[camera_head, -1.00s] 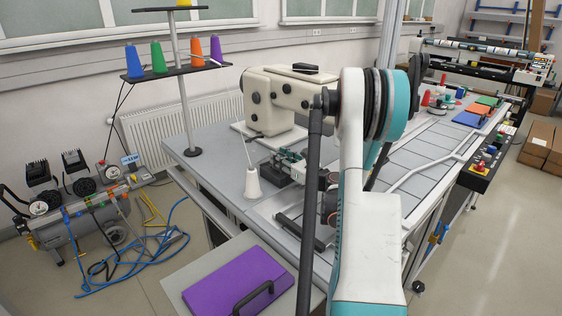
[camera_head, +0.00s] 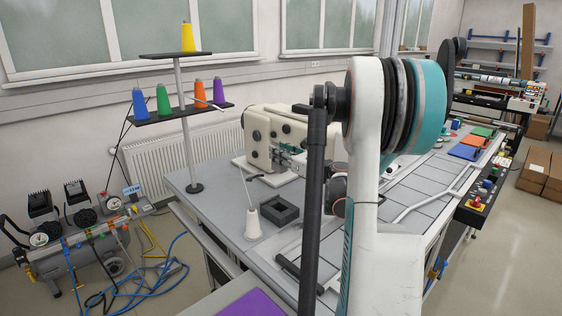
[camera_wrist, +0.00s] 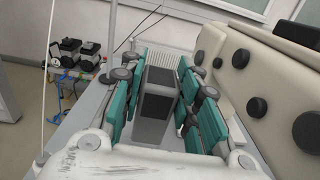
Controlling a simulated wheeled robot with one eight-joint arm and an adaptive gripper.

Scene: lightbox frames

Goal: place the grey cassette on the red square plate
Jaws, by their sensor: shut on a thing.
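My gripper (camera_wrist: 155,100) has teal fingers on both sides of a grey block, the grey cassette (camera_wrist: 152,105), and is shut on it. In the head view my gripper (camera_head: 291,158) is raised above the table beside the sewing machine, partly behind my arm; the cassette is hard to make out there. Below it an open dark grey tray (camera_head: 262,212) stands on the table. A red-orange square plate (camera_head: 473,140) lies far off on the right part of the table, between a blue and a green one.
The cream sewing machine (camera_head: 268,135) stands close to my gripper. A white cone (camera_head: 253,225) stands left of the tray. A thread stand (camera_head: 183,130) with coloured spools rises at the left. Blue (camera_head: 463,153) and green (camera_head: 484,131) plates flank the red one.

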